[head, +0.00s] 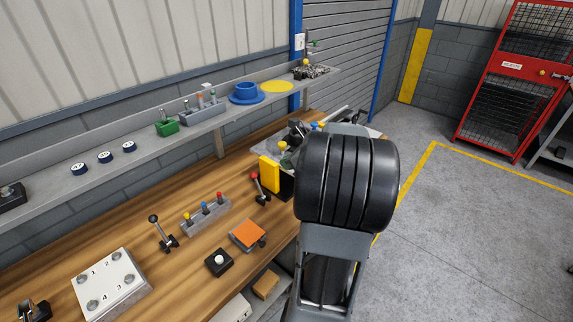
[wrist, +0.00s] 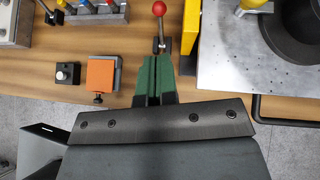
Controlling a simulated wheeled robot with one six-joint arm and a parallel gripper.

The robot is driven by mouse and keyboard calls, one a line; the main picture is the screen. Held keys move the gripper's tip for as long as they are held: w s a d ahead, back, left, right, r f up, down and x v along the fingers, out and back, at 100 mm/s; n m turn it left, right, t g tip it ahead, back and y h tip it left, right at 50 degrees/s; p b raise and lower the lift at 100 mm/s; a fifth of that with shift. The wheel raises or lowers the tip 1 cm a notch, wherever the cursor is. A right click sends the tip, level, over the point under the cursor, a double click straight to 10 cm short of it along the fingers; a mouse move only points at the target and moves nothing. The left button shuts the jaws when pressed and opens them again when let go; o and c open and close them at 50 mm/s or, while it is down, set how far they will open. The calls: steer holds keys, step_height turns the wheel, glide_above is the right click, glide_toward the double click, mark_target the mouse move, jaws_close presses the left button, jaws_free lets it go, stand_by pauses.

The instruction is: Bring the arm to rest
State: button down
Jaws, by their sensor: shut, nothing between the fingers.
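My gripper (wrist: 153,78) shows in the wrist view, its two green fingers together with nothing between them. It is over the front part of the wooden workbench (wrist: 30,85). Its tips point toward a lever with a red knob (wrist: 159,10), and I cannot tell how far apart they are. An orange pad (wrist: 101,74) lies to the left of the fingers. In the head view my own dark arm stands upright at the bench's right end, and my gripper cannot be made out there.
The bench holds a numbered white plate (head: 110,283), a black-knobbed lever (head: 162,233), a block with coloured pegs (head: 206,213) and a yellow block (head: 269,173). A shelf (head: 50,180) runs above. Open floor (head: 450,240) lies right, with a red cage (head: 510,80) beyond.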

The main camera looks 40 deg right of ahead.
stand_by(0.5)
steer(key=s+a+f+n+g, duration=0.45)
steer(key=s+a+n, duration=0.2)
steer(key=n, duration=0.75)
steer(key=s+a+r+n+h, duration=0.1)
steer(key=s+a+r+n, duration=0.1)
steer(key=a+n, duration=0.7)
steer(key=s+a+r+n+g+h, duration=0.1)
steer(key=s+a+r+n+h, duration=0.1)
steer(key=a+n, duration=0.7)
steer(key=shift+a+r, duration=0.7)
steer(key=shift+r, duration=0.05)
steer(key=shift+s+a, duration=0.1)
steer(key=shift+s, duration=0.05)
